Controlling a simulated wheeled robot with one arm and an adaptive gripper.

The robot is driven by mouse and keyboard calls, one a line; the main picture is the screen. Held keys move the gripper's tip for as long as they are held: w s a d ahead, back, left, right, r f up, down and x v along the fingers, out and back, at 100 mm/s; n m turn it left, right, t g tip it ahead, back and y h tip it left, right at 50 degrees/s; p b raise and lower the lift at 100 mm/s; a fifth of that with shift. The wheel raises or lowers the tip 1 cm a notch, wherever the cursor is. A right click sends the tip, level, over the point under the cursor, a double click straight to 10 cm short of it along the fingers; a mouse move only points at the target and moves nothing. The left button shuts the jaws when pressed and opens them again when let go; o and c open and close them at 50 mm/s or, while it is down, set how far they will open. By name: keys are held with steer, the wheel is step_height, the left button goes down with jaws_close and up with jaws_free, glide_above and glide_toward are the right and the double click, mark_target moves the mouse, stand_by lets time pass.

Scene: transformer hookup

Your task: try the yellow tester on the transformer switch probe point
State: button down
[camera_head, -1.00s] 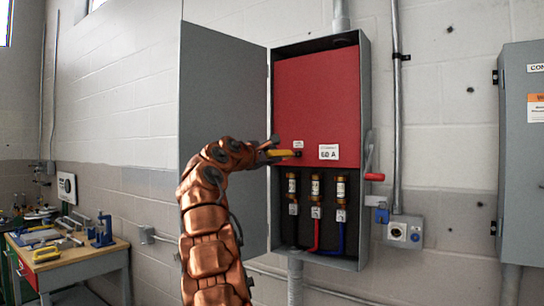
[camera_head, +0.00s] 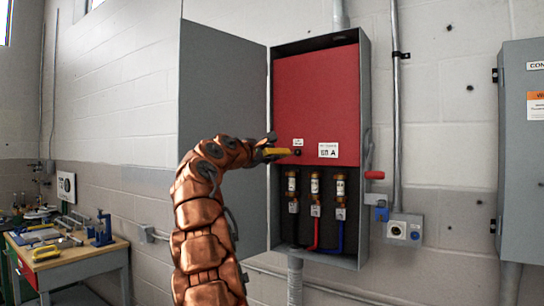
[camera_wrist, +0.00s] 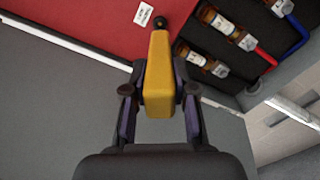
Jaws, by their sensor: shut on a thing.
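My gripper (camera_head: 264,152) is shut on the yellow tester (camera_head: 277,151), in front of the open switch box. In the wrist view the yellow tester (camera_wrist: 159,80) sits between both fingers of my gripper (camera_wrist: 160,103), its narrow end pointing away from me. The probe point (camera_wrist: 160,21) is a small dark round spot on the red panel (camera_head: 316,95), below a small white label. The tester's narrow end lines up closely with it in the wrist view. In the head view the tip is just left of the probe point (camera_head: 298,153). I cannot tell whether they touch.
The grey box door (camera_head: 222,80) stands open left of my gripper. Several fuses (camera_head: 315,185) with cables sit below the red panel. A red-handled lever (camera_head: 374,175) is on the box's right side. A workbench (camera_head: 75,255) with tools stands at left.

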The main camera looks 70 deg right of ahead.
steer(key=shift+b+v, duration=0.65)
steer(key=shift+v, duration=2.05)
steer(key=shift+w, duration=0.1)
